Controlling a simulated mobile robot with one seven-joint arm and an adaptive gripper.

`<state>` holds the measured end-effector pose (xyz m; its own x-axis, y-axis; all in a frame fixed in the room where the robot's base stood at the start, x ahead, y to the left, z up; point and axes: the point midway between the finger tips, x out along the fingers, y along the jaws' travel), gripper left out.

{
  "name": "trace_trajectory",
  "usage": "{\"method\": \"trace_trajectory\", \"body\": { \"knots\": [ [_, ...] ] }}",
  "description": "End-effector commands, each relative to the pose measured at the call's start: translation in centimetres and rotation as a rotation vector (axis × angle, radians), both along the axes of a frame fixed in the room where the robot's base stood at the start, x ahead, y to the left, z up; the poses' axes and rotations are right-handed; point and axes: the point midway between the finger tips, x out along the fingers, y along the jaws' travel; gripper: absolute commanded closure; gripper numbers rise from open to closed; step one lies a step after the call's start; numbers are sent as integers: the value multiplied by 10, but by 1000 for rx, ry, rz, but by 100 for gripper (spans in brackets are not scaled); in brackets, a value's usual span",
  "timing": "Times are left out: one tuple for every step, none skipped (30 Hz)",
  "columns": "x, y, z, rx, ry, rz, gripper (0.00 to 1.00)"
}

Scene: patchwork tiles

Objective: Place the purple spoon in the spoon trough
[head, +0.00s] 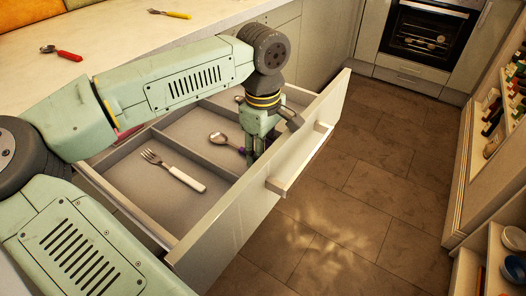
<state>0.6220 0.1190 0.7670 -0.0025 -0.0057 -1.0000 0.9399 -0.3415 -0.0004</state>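The purple spoon (218,138) lies in a middle compartment of the open drawer (220,215), its metal bowl to the left. Only a bit of its purple handle shows; the rest is hidden by my gripper. My gripper (252,155) points down inside the drawer near the front panel, its fingertips right at the handle. I cannot tell whether the fingers are closed on it. A fork with a white handle (186,178) lies in the compartment to the left, across a grey divider (197,154). Another metal utensil (239,99) shows in the compartment behind, partly hidden by my arm.
A red handle (131,130) shows in the drawer's left part. On the counter (115,40) lie a yellow-handled fork (172,14) and a red-handled spoon (62,53). The drawer's front handle (300,160) juts outward. An oven (428,32) and shelves (500,130) stand beyond clear floor.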

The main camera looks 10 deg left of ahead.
Motion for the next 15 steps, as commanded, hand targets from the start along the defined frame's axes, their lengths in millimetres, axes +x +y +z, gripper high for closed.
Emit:
{"method": "trace_trajectory", "body": {
  "knots": [
    [0,0,0,0,0,0,67],
    [0,0,0,0,0,0,67],
    [0,0,1,0,0,0,67],
    [0,0,3,0,0,0,67],
    [0,0,5,0,0,0,67],
    [0,0,7,1,-1,1,67],
    [1,0,11,2,-2,1,67],
    [1,1,15,2,-2,1,67],
    [1,1,22,1,-3,2,67],
    [1,1,28,1,-3,1,67],
    [1,1,34,2,-3,1,67],
    [1,1,44,1,-3,2,67],
    [1,1,50,1,-3,2,67],
    [1,1,57,1,-3,2,67],
    [1,1,66,1,-3,2,67]
  ]
}}
